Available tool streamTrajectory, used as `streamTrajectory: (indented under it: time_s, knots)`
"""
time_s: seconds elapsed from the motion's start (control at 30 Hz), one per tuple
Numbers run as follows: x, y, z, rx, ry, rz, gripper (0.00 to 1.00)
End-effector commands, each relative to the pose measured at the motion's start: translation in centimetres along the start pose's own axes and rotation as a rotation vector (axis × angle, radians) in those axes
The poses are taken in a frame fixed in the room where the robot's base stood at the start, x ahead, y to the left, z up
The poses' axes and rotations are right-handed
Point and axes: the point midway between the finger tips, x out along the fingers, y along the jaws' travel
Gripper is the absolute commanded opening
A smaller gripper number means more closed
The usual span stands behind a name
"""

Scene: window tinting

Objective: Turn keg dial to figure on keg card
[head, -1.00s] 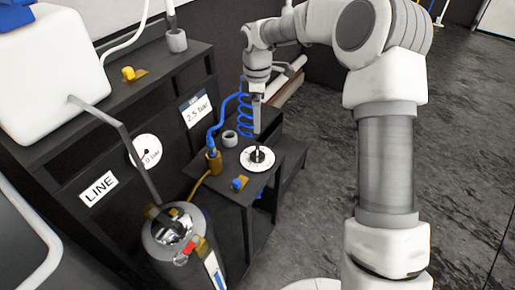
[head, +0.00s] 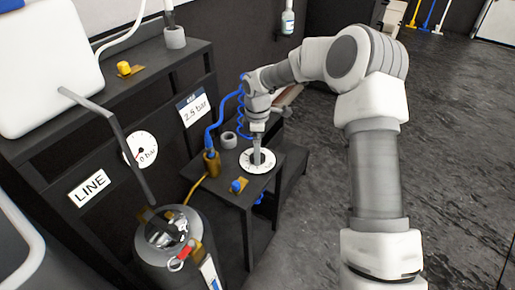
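The keg dial (head: 248,168) is a white round disc with dark marks and a dark knob in the middle, on top of the small dark stand. My gripper (head: 257,155) points straight down over the dial, its fingertips at the knob. The fingers hide most of the knob, and I cannot tell whether they are closed on it. The card (head: 194,109) on the dark panel reads "2.5 bar". The white gauge (head: 140,149) left of it reads "0 bar". The metal keg (head: 150,262) stands at the front with a red ring and a tag on it.
A grey ring (head: 229,140) lies behind. A LINE sign (head: 90,188) and white tank (head: 50,65) are at left. Floor at right is clear.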

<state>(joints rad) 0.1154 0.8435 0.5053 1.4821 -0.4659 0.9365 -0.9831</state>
Motion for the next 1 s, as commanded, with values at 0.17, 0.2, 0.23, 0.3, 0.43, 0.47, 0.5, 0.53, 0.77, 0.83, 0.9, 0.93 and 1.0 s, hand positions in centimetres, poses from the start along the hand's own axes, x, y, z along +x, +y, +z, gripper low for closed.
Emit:
streamTrajectory:
  time_s: [0.17, 0.2, 0.23, 0.3, 0.43, 0.47, 0.5, 0.53, 0.77, 0.83, 0.9, 0.93, 1.0]
  knots:
    - [-0.03, -0.01, 0.01, 0.000, 0.000, 0.000, 0.82]
    - [-0.03, -0.01, 0.01, 0.000, 0.000, 0.000, 0.75]
    - [-0.04, -0.01, 0.01, 0.000, 0.000, 0.000, 0.69]
    - [-0.04, -0.01, 0.01, 0.000, 0.000, 0.000, 0.57]
    - [-0.05, -0.01, 0.01, 0.000, 0.000, 0.000, 0.33]
    - [-0.05, -0.01, 0.01, 0.000, 0.000, 0.000, 0.28]
    - [-0.05, -0.01, 0.01, 0.000, 0.000, 0.000, 0.21]
    - [-0.05, -0.01, 0.01, 0.000, 0.000, 0.000, 0.15]
    - [-0.13, -0.02, -0.02, 0.018, 0.000, -0.001, 0.14]
    - [-0.17, -0.02, -0.01, 0.036, 0.000, -0.001, 0.14]
    - [-0.21, -0.02, 0.03, 0.065, -0.001, -0.001, 0.14]
    - [-0.23, -0.02, 0.04, 0.078, -0.002, -0.001, 0.14]
    - [-0.28, -0.03, -0.02, 0.119, -0.001, -0.001, 0.14]
